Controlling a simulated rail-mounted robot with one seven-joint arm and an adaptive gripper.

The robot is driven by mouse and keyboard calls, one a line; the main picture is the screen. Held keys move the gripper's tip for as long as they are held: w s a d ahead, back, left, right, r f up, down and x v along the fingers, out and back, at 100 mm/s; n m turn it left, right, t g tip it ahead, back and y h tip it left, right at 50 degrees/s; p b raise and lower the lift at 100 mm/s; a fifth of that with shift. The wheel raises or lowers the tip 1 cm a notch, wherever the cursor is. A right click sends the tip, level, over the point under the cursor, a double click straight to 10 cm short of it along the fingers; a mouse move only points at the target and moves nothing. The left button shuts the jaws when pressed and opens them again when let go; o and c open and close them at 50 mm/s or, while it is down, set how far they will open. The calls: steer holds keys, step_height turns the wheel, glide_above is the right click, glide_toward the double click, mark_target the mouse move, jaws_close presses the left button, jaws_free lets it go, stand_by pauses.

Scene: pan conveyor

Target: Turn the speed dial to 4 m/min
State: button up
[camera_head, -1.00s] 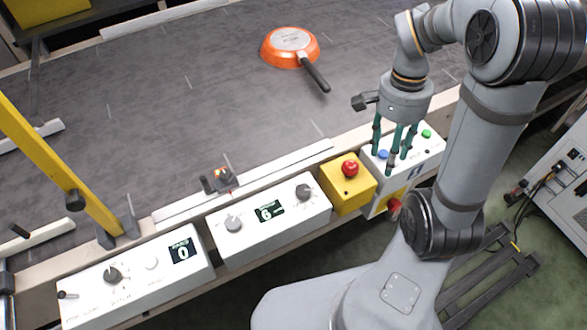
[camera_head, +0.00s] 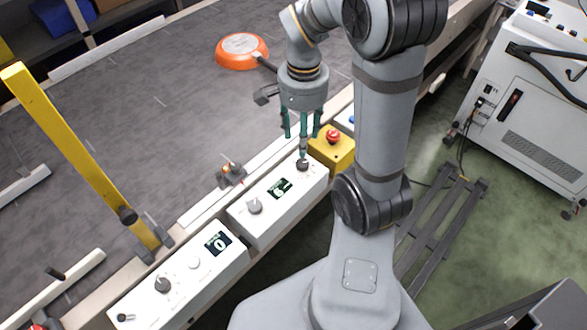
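My gripper (camera_head: 302,140) points down over the right end of the middle white control box (camera_head: 262,232). Its teal fingers are spread apart. One fingertip overlaps the dark right knob (camera_head: 303,166) in the picture; I cannot tell whether it touches. A grey knob (camera_head: 254,207) sits at the left end of the same box. Between the knobs is a dark display (camera_head: 280,188) whose digit looks like a 6. The labels are too small to read, so I cannot tell which knob is the speed dial.
A yellow box with a red button (camera_head: 333,137) stands just right of the knob. Another white box (camera_head: 196,275) with a knob and a display reading 0 is at lower left.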

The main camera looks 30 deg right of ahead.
mark_target(303, 163)
steer(key=f, duration=0.3)
steer(key=f+b, duration=0.1)
steer(key=f, duration=0.2)
steer(key=f+b, duration=0.1)
steer(key=f, duration=0.3)
steer(key=shift+w+d+f, duration=0.1)
steer(key=shift+w+d, duration=0.05)
steer(key=shift+d, duration=0.2)
steer(key=shift+c, duration=1.3)
steer(key=c, duration=0.9)
